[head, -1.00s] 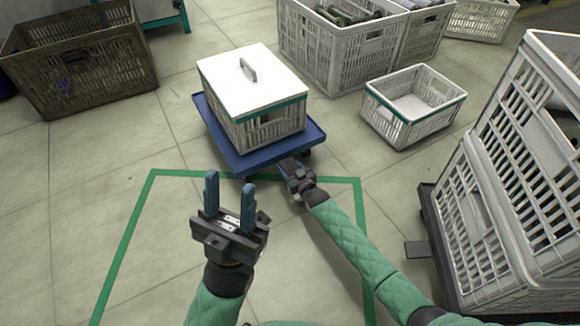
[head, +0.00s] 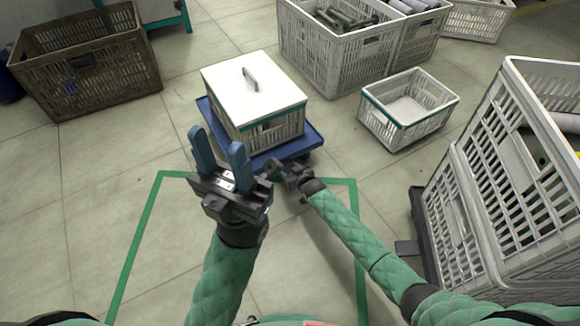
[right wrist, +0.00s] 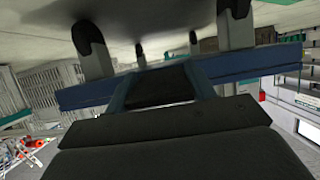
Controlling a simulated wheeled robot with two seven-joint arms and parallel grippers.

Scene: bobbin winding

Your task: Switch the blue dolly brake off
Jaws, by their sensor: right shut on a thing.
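The blue dolly (head: 305,147) stands on the floor ahead and carries a crate with a white lid (head: 250,88). My right gripper (head: 284,171) is low at the dolly's near edge; its fingers are hard to make out in the head view. In the right wrist view, the dolly's blue edge (right wrist: 265,62) crosses the picture, with casters (right wrist: 90,42) above it. A dark part (right wrist: 160,86), possibly the brake, sits between the right fingers. My left gripper (head: 219,148) is raised, open and empty, and hides the dolly's near left corner.
A small white crate (head: 405,122) stands right of the dolly. Large grey crates (head: 330,55) are behind, and a tall stacked crate (head: 500,190) is at the right. A brown crate (head: 90,85) is at the far left. Green floor tape (head: 140,235) borders clear floor nearby.

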